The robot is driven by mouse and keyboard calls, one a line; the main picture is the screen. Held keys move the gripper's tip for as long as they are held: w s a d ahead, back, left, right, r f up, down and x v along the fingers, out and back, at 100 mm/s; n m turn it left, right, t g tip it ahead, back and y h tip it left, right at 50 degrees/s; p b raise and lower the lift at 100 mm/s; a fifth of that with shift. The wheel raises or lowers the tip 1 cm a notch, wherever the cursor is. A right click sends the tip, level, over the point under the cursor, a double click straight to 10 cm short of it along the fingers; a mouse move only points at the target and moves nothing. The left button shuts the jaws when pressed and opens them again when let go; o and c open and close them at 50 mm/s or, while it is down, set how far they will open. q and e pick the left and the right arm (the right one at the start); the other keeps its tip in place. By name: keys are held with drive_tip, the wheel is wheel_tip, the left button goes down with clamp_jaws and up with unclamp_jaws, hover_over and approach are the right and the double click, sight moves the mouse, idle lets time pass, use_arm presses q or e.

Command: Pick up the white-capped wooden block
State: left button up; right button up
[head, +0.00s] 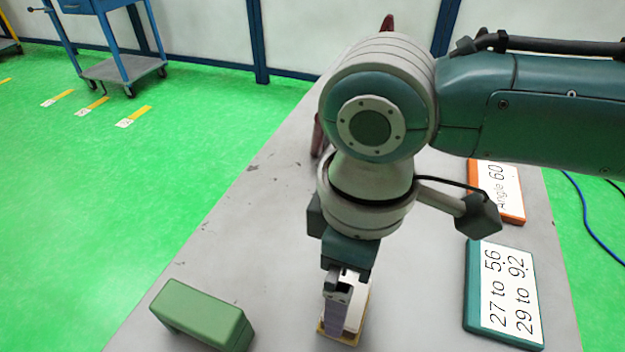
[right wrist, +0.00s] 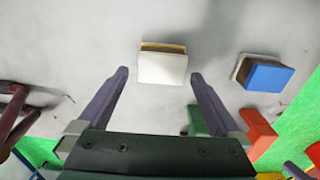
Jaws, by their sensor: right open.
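The white-capped wooden block (right wrist: 162,68) stands on the grey table, its pale cap facing the camera in the right wrist view and a strip of its wooden body showing behind. In the head view the block (head: 355,314) is partly hidden behind my gripper. My right gripper (right wrist: 158,76) is open, with one finger to each side of the block and gaps between fingers and block. In the head view the right gripper (head: 338,300) points down over the block. My left gripper is not in view.
A green bridge-shaped block (head: 202,312) stands left of the gripper in the head view. Two label plates, orange-edged (head: 498,192) and teal-edged (head: 503,292), lie at the right. The right wrist view also shows a blue-capped block (right wrist: 268,76) and a red block (right wrist: 259,132).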

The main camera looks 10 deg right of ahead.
drive_tip(key=f, duration=0.3)
drive_tip(key=f+b, duration=0.1)
drive_tip(key=shift+s+f, duration=0.25)
drive_tip(key=shift+f, duration=0.1)
drive_tip(key=shift+c, duration=0.2)
drive_tip(key=c, duration=1.1)
drive_tip(key=shift+r, duration=0.1)
drive_tip(key=shift+r, duration=0.55)
wheel_tip(320, 180, up, 19)
drive_tip(key=p, duration=0.4)
drive_tip(key=shift+p, duration=0.35)
drive_tip(key=shift+f, duration=0.1)
